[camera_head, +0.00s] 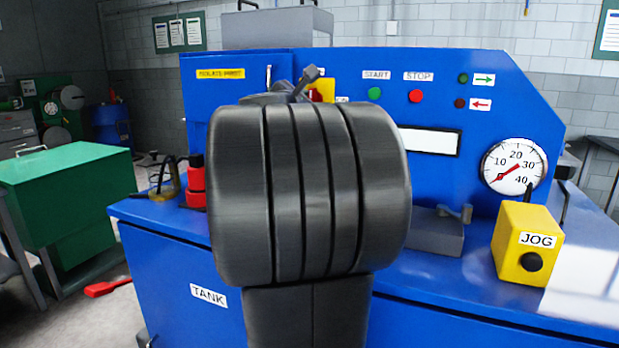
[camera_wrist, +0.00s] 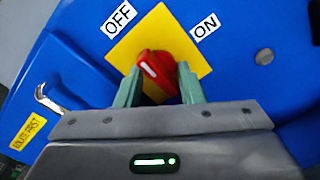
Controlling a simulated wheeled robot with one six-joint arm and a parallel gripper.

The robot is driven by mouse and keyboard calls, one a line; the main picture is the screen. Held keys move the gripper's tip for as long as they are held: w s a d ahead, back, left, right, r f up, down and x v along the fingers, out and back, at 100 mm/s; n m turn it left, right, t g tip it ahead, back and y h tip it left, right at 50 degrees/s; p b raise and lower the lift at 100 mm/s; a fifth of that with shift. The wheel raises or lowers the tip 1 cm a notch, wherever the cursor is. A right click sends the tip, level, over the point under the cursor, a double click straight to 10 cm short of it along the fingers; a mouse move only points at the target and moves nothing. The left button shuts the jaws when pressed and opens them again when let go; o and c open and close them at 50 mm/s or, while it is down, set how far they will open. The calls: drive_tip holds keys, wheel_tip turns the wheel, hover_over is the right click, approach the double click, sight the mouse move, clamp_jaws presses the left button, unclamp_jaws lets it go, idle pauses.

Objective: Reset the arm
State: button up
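My gripper (camera_wrist: 160,70) is at the blue machine panel, in front of a red rotary knob (camera_wrist: 160,75) on a yellow plate (camera_wrist: 171,32). Its two green fingers stand apart, one on each side of the knob; I cannot tell whether they touch it. The knob's white mark points up and left, toward the OFF label (camera_wrist: 120,18); the ON label (camera_wrist: 205,27) is at the right. In the head view, my large dark arm covers the middle, and only the top of my gripper (camera_head: 305,78) shows beside the yellow plate (camera_head: 325,87).
The blue machine (camera_head: 290,62) carries START and STOP buttons, a gauge (camera_head: 514,166) and a display. A yellow JOG box (camera_head: 526,243), a grey block (camera_head: 436,235) and a red object (camera_head: 195,185) stand on its ledge. A green cabinet (camera_head: 70,180) is at the left.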

drive_tip(key=shift+m+b, duration=0.4)
drive_tip(key=shift+m, duration=1)
